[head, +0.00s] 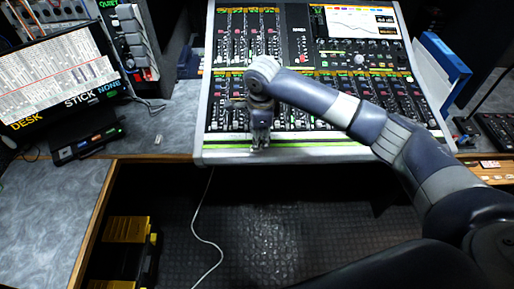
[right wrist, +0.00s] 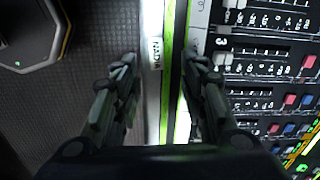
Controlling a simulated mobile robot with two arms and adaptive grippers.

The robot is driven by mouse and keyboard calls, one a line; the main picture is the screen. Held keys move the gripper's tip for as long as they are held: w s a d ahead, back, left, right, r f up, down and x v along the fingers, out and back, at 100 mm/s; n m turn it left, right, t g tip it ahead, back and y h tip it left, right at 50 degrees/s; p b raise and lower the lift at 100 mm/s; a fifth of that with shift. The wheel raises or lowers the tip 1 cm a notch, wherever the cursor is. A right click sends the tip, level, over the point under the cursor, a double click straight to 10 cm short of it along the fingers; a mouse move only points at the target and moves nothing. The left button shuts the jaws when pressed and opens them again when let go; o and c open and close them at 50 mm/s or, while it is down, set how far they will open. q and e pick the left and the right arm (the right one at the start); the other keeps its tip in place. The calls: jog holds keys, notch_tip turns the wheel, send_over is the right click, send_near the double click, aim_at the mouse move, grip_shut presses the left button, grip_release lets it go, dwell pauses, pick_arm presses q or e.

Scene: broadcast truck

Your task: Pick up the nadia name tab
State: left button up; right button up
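The Nadia name tab (right wrist: 155,53) is a small white label with dark lettering on the pale front ledge of the mixing console. In the right wrist view it lies between my right gripper's two fingers, nearer the left one and slightly beyond the tips. My right gripper (right wrist: 161,63) is open and empty, pointing at the ledge. In the head view my right gripper (head: 260,143) hangs down over the console's front edge, and I cannot make out the tab there. My left gripper is not in view.
The mixing console (head: 325,152) fills the middle, with faders and knobs behind the ledge. A monitor (head: 55,80) stands on the left desk. A blue binder (head: 443,62) is at the right. A yellow-and-black case (head: 125,230) and a white cable (head: 205,238) are below.

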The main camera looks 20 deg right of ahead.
jog(key=f, duration=0.5)
jog(key=shift+w+a+p, duration=0.1)
jog(key=shift+w+p, duration=0.1)
jog(key=shift+p, duration=0.15)
jog(key=c, duration=0.9)
